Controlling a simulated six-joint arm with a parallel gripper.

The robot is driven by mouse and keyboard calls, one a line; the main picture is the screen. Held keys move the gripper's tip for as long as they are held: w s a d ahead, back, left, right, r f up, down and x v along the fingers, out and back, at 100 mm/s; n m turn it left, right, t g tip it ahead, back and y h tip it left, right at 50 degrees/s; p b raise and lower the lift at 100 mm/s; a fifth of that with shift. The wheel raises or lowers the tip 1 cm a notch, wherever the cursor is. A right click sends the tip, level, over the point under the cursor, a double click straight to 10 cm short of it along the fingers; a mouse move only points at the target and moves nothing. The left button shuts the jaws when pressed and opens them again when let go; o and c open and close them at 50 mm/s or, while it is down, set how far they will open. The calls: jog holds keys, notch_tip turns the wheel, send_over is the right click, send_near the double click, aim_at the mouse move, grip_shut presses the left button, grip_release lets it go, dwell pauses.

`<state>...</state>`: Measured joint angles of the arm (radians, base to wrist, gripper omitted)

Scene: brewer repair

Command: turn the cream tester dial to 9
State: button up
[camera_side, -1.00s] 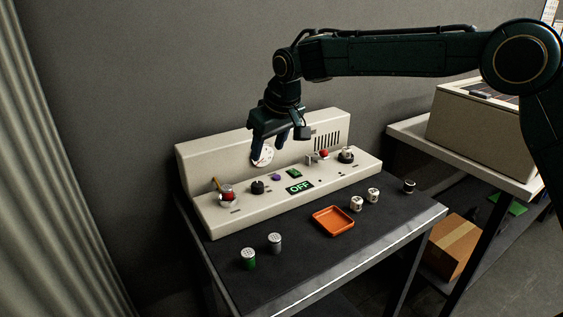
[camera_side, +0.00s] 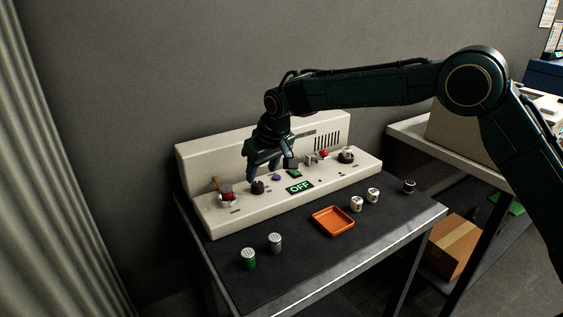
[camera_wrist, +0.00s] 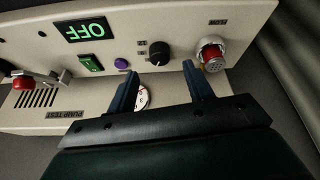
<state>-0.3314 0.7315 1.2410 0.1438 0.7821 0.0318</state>
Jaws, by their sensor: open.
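The cream tester (camera_side: 215,217) stands on the dark table and shows an OFF display (camera_side: 300,187). Its black dial (camera_side: 258,187) is on the sloped front, left of the purple button (camera_side: 277,177). My gripper (camera_side: 262,175) is open and empty, just above and behind the dial. In the wrist view my gripper's fingertips (camera_wrist: 160,70) straddle the dial's line but appear short of it. A round white gauge (camera_wrist: 142,98) is partly hidden behind a finger.
A red-and-metal fitting (camera_wrist: 212,55) sits beside the dial. A green switch (camera_side: 294,173), a red knob (camera_side: 323,153) and another dark knob (camera_side: 346,155) are farther right. An orange tray (camera_side: 346,231), white canisters (camera_side: 356,204) and two shakers (camera_side: 275,243) stand in front.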

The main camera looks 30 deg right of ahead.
aim_at(258, 184)
jog(key=shift+x, duration=2.8)
jog(key=c, duration=1)
